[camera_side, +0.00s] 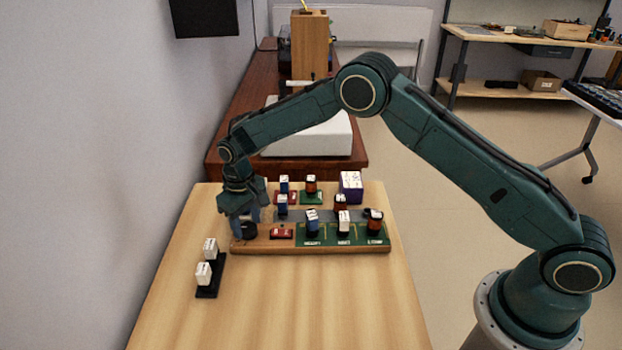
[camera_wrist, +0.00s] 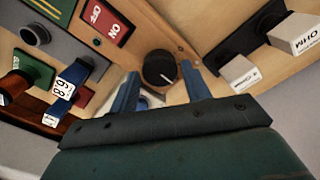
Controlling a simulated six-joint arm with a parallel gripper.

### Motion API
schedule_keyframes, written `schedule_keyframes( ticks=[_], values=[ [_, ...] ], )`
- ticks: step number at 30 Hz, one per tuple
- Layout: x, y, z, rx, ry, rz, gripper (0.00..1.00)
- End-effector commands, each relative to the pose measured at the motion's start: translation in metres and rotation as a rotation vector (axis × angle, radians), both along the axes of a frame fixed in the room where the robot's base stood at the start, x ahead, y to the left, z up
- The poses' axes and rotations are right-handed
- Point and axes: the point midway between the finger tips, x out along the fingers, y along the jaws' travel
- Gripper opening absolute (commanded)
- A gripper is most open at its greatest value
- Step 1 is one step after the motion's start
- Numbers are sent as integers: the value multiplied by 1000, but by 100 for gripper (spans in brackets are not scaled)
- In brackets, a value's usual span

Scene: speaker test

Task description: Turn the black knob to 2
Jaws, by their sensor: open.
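The black knob (camera_wrist: 160,69) is round with a white pointer line, which points to the lower right in the wrist view. It sits on the wooden board, and in the side view the knob (camera_side: 248,230) is at the board's left end, partly hidden by my gripper. My gripper (camera_wrist: 160,88) is open, with its two blue fingers on either side of the knob's near edge in the wrist view. I cannot tell whether the fingers touch it. The scale numbers around the knob are not readable.
A red ON/OFF switch (camera_wrist: 108,22) is beside the knob. Several blocks stand on the wooden board (camera_side: 310,248), some on a green panel (camera_side: 365,235). A black rack with white blocks (camera_side: 208,270) stands to the left. The table's front (camera_side: 290,310) is clear.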

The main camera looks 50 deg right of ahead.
Motion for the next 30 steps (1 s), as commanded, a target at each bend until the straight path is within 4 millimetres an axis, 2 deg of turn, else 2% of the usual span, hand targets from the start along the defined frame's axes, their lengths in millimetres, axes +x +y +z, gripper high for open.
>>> schedule_keyframes(
  ticks=[8,21,30],
  values=[
    [1,0,34,1,-5,0,48],
    [1,0,107,2,-5,0,48],
    [0,0,130,1,-3,0,48]
  ],
)
